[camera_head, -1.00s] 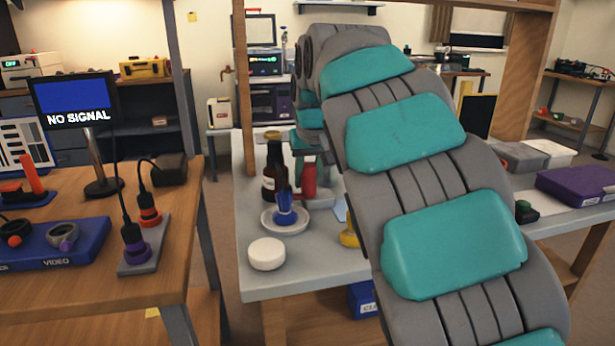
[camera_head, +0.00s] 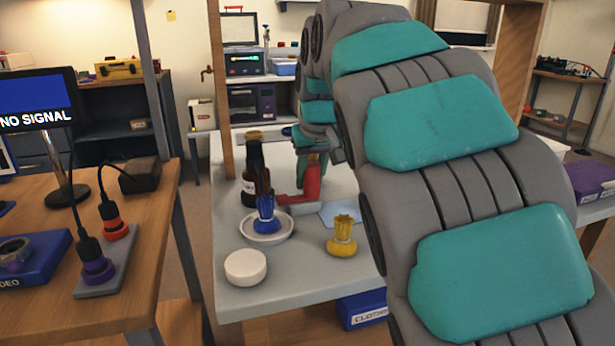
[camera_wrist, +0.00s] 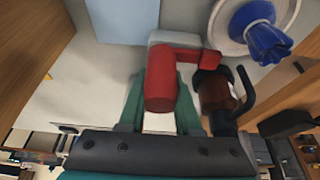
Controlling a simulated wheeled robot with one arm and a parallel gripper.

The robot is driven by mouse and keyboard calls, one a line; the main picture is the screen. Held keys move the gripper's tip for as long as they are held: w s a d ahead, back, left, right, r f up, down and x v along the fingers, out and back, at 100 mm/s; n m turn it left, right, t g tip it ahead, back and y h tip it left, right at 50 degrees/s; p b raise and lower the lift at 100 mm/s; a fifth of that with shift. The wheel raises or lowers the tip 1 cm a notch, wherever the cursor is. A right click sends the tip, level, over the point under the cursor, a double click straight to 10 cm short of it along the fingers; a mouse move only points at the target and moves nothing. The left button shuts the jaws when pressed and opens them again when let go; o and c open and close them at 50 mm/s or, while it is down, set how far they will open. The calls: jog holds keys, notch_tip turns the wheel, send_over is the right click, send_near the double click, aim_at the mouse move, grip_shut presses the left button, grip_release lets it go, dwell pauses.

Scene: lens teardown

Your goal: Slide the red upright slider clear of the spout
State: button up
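The red upright slider (camera_head: 313,178) stands on a light base on the grey bench, partly hidden by my arm in the head view. In the wrist view the slider (camera_wrist: 160,82) is a red cylinder with a red bar reaching right to the neck of an amber bottle (camera_wrist: 213,92). The bottle (camera_head: 257,180) stands left of the slider. A dark hooked part, perhaps the spout (camera_wrist: 246,92), sticks out beside the bottle. My gripper (camera_wrist: 161,98) has its green fingers on either side of the slider. I cannot tell whether they press on it.
A blue crown-shaped piece (camera_head: 266,215) sits on a white dish (camera_head: 278,237) close to the bottle. A white round tub (camera_head: 246,267) and a yellow piece (camera_head: 342,237) stand nearer the front edge. A blue sheet (camera_head: 341,212) lies right of the slider. A wooden post rises at the left.

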jog(key=o, duration=0.5)
jog(key=shift+c, duration=0.2)
jog(key=shift+r, duration=0.1)
jog(key=shift+v, duration=3.85)
